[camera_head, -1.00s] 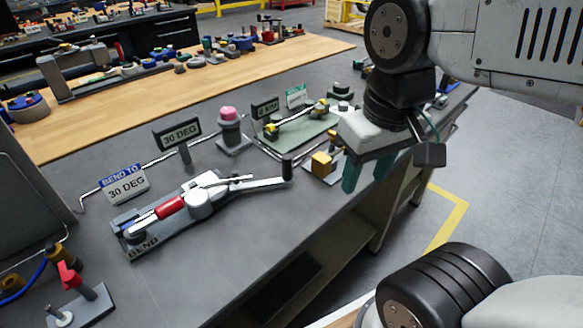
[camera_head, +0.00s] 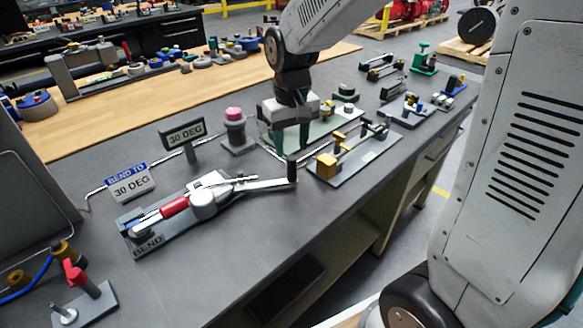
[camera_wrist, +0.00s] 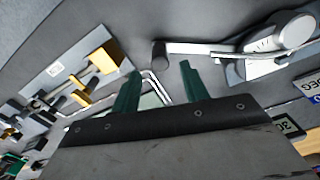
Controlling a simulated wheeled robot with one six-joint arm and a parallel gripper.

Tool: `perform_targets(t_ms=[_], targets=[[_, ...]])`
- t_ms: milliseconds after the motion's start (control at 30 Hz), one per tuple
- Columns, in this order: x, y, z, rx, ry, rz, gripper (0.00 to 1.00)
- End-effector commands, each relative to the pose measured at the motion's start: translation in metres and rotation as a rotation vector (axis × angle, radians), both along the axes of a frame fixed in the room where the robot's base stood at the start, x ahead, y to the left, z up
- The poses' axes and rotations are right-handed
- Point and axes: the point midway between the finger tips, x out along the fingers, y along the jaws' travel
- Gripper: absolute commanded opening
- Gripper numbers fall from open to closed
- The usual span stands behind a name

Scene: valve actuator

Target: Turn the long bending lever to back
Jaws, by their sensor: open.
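The tube bender (camera_head: 205,200) lies on the grey bench, with a red handle grip (camera_head: 174,207) at its left end. Its long grey lever (camera_head: 262,184) reaches right and ends in an upright dark knob (camera_head: 292,172). My gripper (camera_head: 291,143) is open and empty, pointing down just behind the knob in the head view. In the wrist view, the lever (camera_wrist: 205,49) and its knob (camera_wrist: 158,54) lie just beyond my spread green fingertips (camera_wrist: 160,76). The knob appears apart from both fingers.
A plate with a yellow block (camera_head: 326,166) sits close right of the knob. A pink-topped post (camera_head: 234,130) and a 30 DEG sign (camera_head: 183,134) stand behind the bender. A BEND TO 30 DEG sign (camera_head: 130,183) stands left. The bench front (camera_head: 235,275) is clear.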

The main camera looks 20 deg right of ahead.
Motion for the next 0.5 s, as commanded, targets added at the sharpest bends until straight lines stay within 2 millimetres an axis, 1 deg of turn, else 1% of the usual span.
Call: perform_targets(t_ms=[167, 400, 500], targets=[[-0.001, 0.000, -0.021, 0.000, -0.002, 0.000, 0.45], [-0.001, 0.000, -0.059, 0.000, -0.003, 0.000, 0.45], [-0.001, 0.000, -0.070, 0.000, -0.004, 0.000, 0.45]])
